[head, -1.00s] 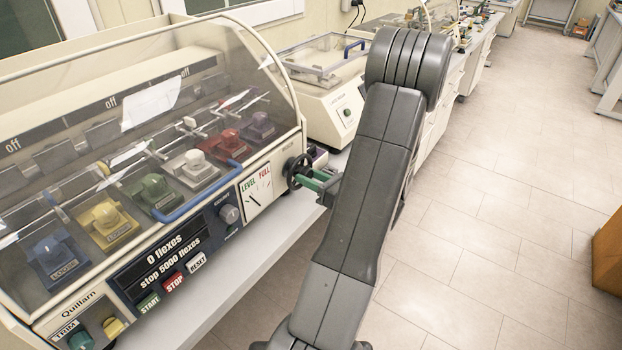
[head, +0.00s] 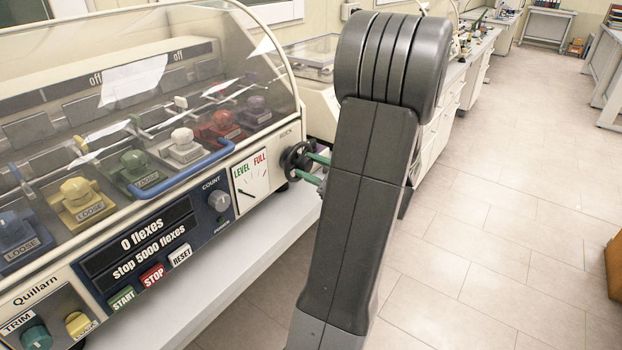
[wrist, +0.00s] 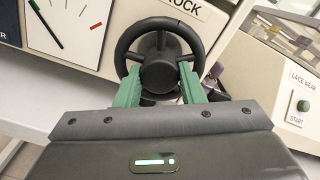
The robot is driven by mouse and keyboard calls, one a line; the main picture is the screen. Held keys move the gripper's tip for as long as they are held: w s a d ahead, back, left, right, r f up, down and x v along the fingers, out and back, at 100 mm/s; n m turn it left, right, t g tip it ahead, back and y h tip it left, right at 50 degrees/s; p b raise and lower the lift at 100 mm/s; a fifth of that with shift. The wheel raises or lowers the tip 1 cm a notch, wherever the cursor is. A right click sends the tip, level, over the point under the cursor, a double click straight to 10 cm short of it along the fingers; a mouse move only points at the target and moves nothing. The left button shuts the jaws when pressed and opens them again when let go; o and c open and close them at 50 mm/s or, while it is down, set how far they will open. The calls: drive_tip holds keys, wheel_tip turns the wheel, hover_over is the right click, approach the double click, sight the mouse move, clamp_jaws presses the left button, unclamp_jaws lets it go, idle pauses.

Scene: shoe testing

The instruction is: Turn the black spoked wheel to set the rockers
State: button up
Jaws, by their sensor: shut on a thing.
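The black spoked wheel (head: 296,160) sits on the right end of the flexing machine. It also shows in the wrist view (wrist: 158,62), with its dark hub facing me. My gripper (head: 312,168) reaches it from the right; its green fingers (wrist: 160,90) are shut on the wheel, one on each side of the hub. The rockers, with coloured blocks such as the yellow one (head: 77,197) and the red one (head: 219,128), are under the clear hood.
A blue handle (head: 185,175) runs along the hood's front edge. The panel (head: 150,245) reads 0 flexes, stop 5000 flexes. The lace wear machine (wrist: 287,75) stands close to the right of the wheel. Open floor (head: 490,240) lies to the right.

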drive_tip(key=shift+n+b, duration=0.6)
drive_tip(key=o, duration=1)
drive_tip(key=shift+d, duration=0.1)
drive_tip(key=b+v, duration=0.1)
drive_tip(key=v, duration=1.2)
drive_tip(key=shift+s+d, duration=0.25)
